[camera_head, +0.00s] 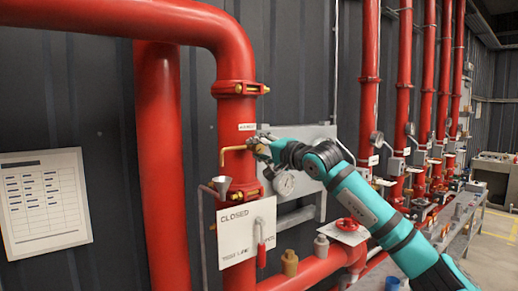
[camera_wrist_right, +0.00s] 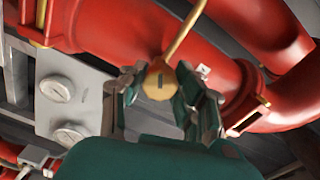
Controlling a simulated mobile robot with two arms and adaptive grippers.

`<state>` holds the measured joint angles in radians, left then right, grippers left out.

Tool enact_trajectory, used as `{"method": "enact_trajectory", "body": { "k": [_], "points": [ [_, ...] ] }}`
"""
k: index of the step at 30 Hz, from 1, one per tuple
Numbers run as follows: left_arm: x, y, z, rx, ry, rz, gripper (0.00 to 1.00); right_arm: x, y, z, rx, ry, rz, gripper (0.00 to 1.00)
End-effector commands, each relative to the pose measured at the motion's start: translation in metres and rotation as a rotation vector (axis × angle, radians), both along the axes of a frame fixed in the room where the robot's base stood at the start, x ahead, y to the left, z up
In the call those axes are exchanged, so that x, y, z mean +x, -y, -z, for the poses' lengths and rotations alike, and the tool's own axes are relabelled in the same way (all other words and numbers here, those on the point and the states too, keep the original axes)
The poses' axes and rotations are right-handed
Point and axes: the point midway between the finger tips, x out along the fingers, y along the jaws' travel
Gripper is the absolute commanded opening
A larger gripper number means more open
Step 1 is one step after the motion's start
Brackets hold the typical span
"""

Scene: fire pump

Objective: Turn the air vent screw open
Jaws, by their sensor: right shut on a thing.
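The air vent screw (camera_wrist_right: 160,80) is a round brass head with a dark slot, at the end of a brass pipe on a red pipe, in the right wrist view. My right gripper (camera_wrist_right: 160,84) is shut on it, with one finger on each side of the head. In the head view my right gripper (camera_head: 261,148) is at the red vertical pipe (camera_head: 236,129), beside the bent brass vent pipe (camera_head: 232,149), and hides the screw there. My left gripper is in neither view.
A small funnel (camera_head: 221,185) stands below the vent pipe. A pressure gauge (camera_head: 284,183) and a grey panel (camera_head: 310,135) are close to my right gripper. A white sign reading CLOSED (camera_head: 237,248) with a red-handled lever (camera_head: 261,242) is below. Several red pipes run along the wall at right.

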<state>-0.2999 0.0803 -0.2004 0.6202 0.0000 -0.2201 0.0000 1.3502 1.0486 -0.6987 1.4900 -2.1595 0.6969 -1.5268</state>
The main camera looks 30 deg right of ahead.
Motion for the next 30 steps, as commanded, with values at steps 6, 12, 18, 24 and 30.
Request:
{"method": "enact_trajectory", "body": {
  "k": [6,12,18,24,30],
  "points": [
    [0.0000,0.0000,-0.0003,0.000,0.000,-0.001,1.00,0.0005,-0.0009,0.0024,-0.021,-0.003,-0.001,0.00],
    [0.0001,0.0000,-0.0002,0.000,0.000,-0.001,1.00,0.0006,-0.0008,0.0029,-0.022,-0.004,-0.002,0.00],
    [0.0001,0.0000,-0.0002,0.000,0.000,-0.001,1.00,0.0007,-0.0008,0.0033,-0.022,-0.005,-0.001,0.40],
    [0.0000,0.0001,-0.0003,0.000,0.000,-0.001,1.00,0.0005,-0.0005,0.0020,-0.020,-0.003,-0.001,0.55],
    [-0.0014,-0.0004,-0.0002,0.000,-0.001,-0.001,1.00,-0.0012,0.0002,0.0012,-0.020,0.000,0.001,0.55]
  ]
}}
